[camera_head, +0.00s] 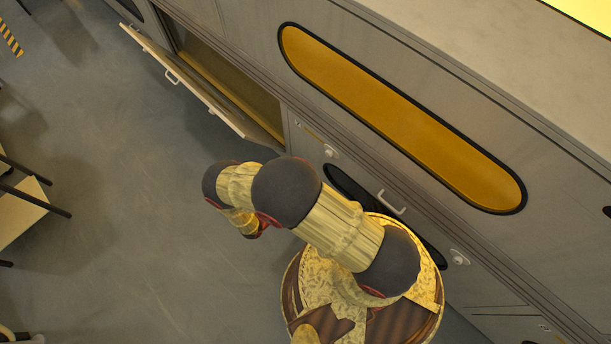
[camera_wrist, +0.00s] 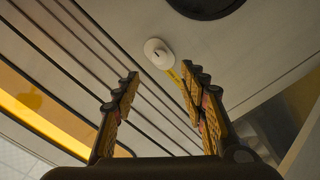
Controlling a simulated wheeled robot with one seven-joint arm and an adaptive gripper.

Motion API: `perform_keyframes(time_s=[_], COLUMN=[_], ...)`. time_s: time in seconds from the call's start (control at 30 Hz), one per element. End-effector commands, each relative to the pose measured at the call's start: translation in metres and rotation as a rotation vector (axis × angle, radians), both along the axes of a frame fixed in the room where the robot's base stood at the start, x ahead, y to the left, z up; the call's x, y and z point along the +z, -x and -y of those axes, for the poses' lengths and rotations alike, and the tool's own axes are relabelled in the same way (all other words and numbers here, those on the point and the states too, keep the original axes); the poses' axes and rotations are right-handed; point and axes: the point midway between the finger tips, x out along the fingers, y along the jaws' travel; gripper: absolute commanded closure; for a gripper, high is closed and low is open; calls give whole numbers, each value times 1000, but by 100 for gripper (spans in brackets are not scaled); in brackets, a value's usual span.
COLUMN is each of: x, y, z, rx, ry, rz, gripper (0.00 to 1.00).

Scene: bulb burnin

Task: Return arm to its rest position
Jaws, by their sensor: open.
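My arm, with dark joints and pale yellow links, rises from my round base in the head view and bends out to the left over the floor. My gripper is hidden or too small to make out there. In the wrist view my gripper (camera_wrist: 163,85) is open, its two fingers spread wide apart with nothing between them. Beyond the fingers is the grey cabinet front with a white oval latch (camera_wrist: 158,53) and a short yellow strip.
A long grey cabinet (camera_head: 245,45) with an amber oval window (camera_head: 400,115) runs along the right. A hinged panel (camera_head: 190,85) stands open at upper left. A white handle (camera_head: 391,203) juts out near my arm. Grey floor (camera_head: 120,200) lies clear at left, beside a table (camera_head: 18,215).

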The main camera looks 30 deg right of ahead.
Motion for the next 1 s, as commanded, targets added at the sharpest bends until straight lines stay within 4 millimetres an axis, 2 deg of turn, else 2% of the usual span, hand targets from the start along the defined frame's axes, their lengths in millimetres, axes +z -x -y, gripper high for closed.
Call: perform_keyframes(time_s=[0.4, 0.53, 0.6, 0.67, 0.8, 0.87, 1.0], x=[0, -2, -7, -13, -21, -14, 20], y=[0, 0, 3, 14, 67, 81, 98], z=[0, 0, 1, 6, 26, 26, 9], rx=[0, 0, -8, -35, -134, -173, -243], ry=[2, 28, 47, 64, 100, 84, -37], rz=[-6, -96, -208, -337, -720, -864, -1153], gripper=[57, 57, 57, 57, 57, 57, 57])
